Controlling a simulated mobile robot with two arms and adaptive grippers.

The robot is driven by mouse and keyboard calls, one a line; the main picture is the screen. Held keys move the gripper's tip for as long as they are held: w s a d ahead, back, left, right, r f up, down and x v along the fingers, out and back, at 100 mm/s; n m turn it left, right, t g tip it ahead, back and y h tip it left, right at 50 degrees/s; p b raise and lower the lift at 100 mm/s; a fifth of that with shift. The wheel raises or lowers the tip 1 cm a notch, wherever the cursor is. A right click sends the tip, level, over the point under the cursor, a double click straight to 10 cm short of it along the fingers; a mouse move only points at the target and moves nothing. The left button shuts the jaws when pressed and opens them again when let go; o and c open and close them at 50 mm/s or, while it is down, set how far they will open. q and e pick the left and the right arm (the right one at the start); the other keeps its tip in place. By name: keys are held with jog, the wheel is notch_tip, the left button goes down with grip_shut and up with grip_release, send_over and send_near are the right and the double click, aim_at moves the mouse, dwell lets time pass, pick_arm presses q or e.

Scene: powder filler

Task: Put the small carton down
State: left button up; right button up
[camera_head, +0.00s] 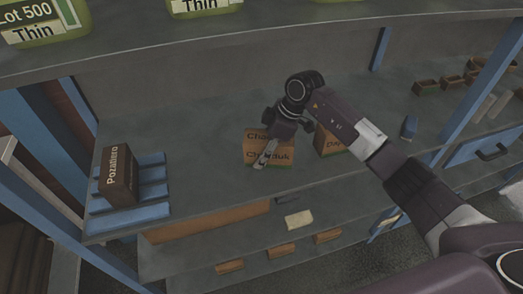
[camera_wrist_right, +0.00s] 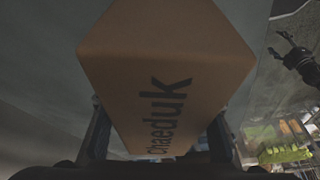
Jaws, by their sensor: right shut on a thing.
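The small carton (camera_head: 284,158) is a brown box marked "Chaeduk" on the middle shelf level in the head view. It fills the middle of the right wrist view (camera_wrist_right: 165,60), with its lettered face between the fingers. My right gripper (camera_head: 268,152) is shut on the carton and hides part of it. Whether the carton's underside touches the shelf (camera_head: 205,180) cannot be told. My left gripper (camera_wrist_right: 278,44) seems to show at the upper right of the right wrist view, with its fingers apart and empty.
Another brown carton (camera_head: 329,142) stands just right of the held one, partly behind my right arm. A dark "Pozattero" box (camera_head: 118,175) sits on a blue rack (camera_head: 154,188) at the left. Small open bins (camera_head: 426,87) stand far right. The shelf between rack and carton is clear.

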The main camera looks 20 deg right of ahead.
jog(key=o, duration=1.6)
jog(key=shift+c, duration=0.2)
jog(key=shift+d+r, duration=0.15)
jog(key=shift+r, duration=0.35)
pick_arm(q)
jog(key=shift+s+f+b, duration=0.25)
jog(key=shift+f+b, duration=0.35)
jog(key=shift+s+f+b, duration=0.2)
jog(key=shift+f+b, duration=0.35)
jog(key=shift+f, duration=0.05)
pick_arm(e)
jog(key=v, duration=1.1)
